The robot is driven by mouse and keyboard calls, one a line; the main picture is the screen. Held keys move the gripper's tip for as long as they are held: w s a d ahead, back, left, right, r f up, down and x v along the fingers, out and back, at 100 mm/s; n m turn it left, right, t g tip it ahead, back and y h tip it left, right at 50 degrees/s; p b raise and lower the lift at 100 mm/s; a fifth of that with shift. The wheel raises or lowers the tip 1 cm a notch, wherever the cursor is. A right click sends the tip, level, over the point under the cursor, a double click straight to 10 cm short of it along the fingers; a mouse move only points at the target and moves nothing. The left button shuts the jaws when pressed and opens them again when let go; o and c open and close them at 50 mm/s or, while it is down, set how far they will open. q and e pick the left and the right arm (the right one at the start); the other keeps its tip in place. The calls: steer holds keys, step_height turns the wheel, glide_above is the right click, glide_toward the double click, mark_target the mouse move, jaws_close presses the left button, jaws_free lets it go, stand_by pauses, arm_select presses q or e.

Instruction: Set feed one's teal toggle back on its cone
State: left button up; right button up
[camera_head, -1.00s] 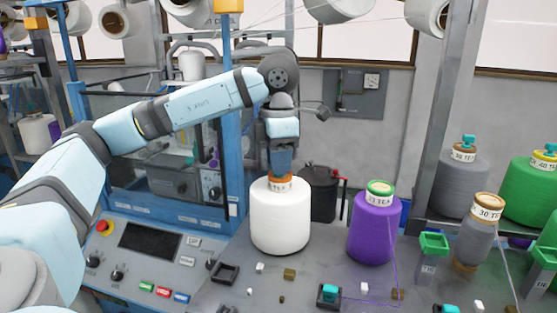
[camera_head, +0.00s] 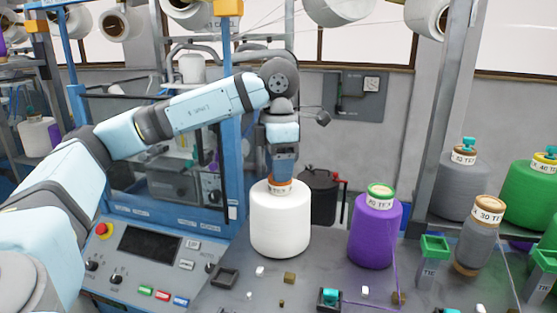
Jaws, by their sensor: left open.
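My left gripper (camera_head: 282,172) points straight down at the top of the white yarn cone (camera_head: 280,222). It is open, with its fingertips right at the cone's orange-brown top; I cannot tell whether they touch it or whether a toggle is between them. One teal toggle (camera_head: 329,296) sits in a small black holder on the table, in front of the purple cone. Another teal piece (camera_head: 446,309) shows at the bottom edge, partly cut off. Teal toggles also top the rear grey cone (camera_head: 469,144) and the green cone (camera_head: 551,151). My right gripper is out of view.
The purple cone (camera_head: 375,232) stands just right of the white one. A green-topped stand (camera_head: 435,247) and a smaller grey cone (camera_head: 480,240) are farther right. Small blocks and an empty black tray (camera_head: 225,276) lie in front. A control panel (camera_head: 150,245) is at left.

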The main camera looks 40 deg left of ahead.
arm_select(q)
step_height(320, 180, up, 5)
steer(key=shift+f, duration=0.1)
step_height(320, 180, up, 9)
steer(key=p, duration=0.2)
steer(key=shift+p, duration=0.4)
steer(key=shift+f, duration=0.1)
